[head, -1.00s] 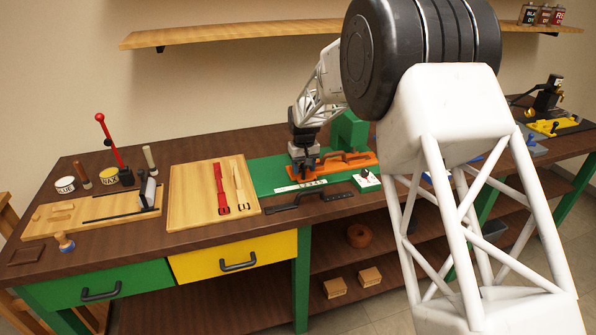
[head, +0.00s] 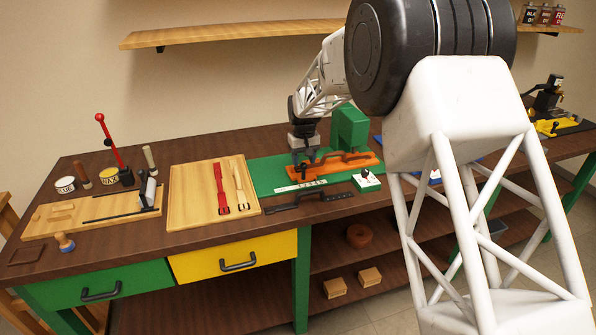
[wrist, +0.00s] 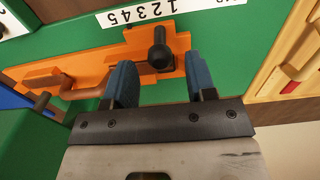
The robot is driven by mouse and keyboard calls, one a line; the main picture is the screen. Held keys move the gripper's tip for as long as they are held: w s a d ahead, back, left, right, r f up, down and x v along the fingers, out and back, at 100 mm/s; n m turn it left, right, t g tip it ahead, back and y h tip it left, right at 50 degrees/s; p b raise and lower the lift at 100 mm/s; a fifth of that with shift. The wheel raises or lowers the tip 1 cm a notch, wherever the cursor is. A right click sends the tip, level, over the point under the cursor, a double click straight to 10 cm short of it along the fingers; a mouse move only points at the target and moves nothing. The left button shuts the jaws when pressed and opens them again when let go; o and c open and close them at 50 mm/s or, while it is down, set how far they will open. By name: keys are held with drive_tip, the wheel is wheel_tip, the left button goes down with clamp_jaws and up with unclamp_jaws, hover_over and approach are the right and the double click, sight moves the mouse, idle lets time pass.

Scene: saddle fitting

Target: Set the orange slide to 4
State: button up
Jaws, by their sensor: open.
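The orange slide (head: 341,164) lies on the green base plate (head: 262,180), behind a white number scale (head: 300,186). In the wrist view the orange slide (wrist: 60,80) runs across the picture, with a black knob (wrist: 160,52) standing on its broad end. The scale (wrist: 145,12) shows 1 2 3 4 5, upside down there. The knob's end lies near the 1 and 2. My gripper (wrist: 160,85) is open, its two blue fingers just short of the knob and on either side of it. In the head view my gripper (head: 305,158) is above the slide's left end.
A green block (head: 348,128) stands behind the slide. A dark handle-like bar (head: 310,201) lies in front of the base. A wooden board with straps (head: 185,195) lies left.

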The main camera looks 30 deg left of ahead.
drive_tip(key=shift+r, duration=1.3)
drive_tip(key=shift+d+r, duration=0.15)
drive_tip(key=shift+d, duration=0.05)
drive_tip(key=s+d+r+m, duration=0.1)
drive_tip(key=s+d+r, duration=0.4)
drive_tip(key=d, duration=0.7)
drive_tip(key=s+d+r+m+t, duration=0.1)
drive_tip(key=s+d+r+m, duration=0.15)
drive_tip(key=d+r, duration=0.6)
drive_tip(key=s+d+r+m, duration=0.1)
drive_tip(key=s+d+r, duration=0.35)
drive_tip(key=d, duration=0.95)
drive_tip(key=s+d+f+m, duration=0.1)
drive_tip(key=s+d, duration=0.7)
drive_tip(key=s, duration=0.3)
drive_tip(key=s+d+f+m+t, duration=0.1)
drive_tip(key=s+d+m, duration=0.1)
drive_tip(key=s+d, duration=0.6)
drive_tip(key=s+d+f+m, duration=0.1)
drive_tip(key=s+d+f, duration=0.1)
drive_tip(key=s+d, duration=0.6)
drive_tip(key=s, duration=0.7)
drive_tip(key=shift+d+m+t, duration=0.25)
drive_tip(key=shift+m+t, duration=0.05)
drive_tip(key=shift+m, duration=0.05)
